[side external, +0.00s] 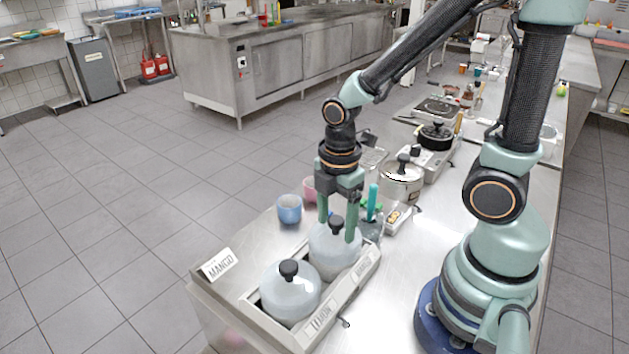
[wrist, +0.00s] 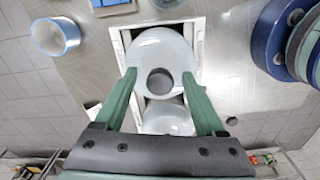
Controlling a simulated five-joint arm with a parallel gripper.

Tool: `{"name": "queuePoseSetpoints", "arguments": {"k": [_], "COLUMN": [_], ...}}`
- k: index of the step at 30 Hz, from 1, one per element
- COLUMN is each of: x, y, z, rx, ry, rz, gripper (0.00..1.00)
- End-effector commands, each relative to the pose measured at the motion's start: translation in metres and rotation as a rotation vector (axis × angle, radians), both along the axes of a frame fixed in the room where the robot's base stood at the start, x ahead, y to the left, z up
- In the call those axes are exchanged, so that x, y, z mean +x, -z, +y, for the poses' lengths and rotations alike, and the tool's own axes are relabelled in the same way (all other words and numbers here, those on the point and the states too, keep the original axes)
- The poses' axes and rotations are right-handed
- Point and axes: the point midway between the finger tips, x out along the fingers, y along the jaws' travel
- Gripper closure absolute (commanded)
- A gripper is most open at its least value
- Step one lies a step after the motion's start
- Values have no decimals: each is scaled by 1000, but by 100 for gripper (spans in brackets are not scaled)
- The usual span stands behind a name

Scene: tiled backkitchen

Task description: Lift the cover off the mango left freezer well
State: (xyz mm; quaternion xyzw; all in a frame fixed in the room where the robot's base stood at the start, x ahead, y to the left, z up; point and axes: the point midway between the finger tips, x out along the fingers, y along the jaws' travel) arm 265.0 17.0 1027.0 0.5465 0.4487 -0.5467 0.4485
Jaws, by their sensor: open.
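A freezer box (side external: 360,275) holds two pale domed covers with black knobs. The nearer cover (side external: 290,297) sits at the front of the box; the farther cover (side external: 345,262) sits behind it. A MANGO sign (side external: 219,264) stands left of the box, and a LEMON label (side external: 321,316) is on its near side. I cannot tell which cover is over the mango well. My gripper (side external: 338,230) is open and points down over the farther cover, its fingers on either side of the knob (side external: 336,221). In the wrist view, the knob (wrist: 160,82) lies between the fingers (wrist: 160,74).
A blue cup (side external: 289,209) and a pink cup (side external: 310,189) stand behind the box. A container with a teal-handled tool (side external: 372,203), a steel pot (side external: 402,182) and a black pot (side external: 436,136) stand farther along the counter. The counter's left edge runs close by the box.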

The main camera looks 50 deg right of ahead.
Motion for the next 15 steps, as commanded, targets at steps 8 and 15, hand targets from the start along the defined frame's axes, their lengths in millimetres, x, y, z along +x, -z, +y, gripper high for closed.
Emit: {"name": "queuePoseSetpoints", "arguments": {"k": [8, 15], "x": [0, 0], "y": [2, 2], "z": [0, 0], "rx": [0, 0], "ry": [0, 0], "rz": [-1, -1], "gripper": [28, 100]}}
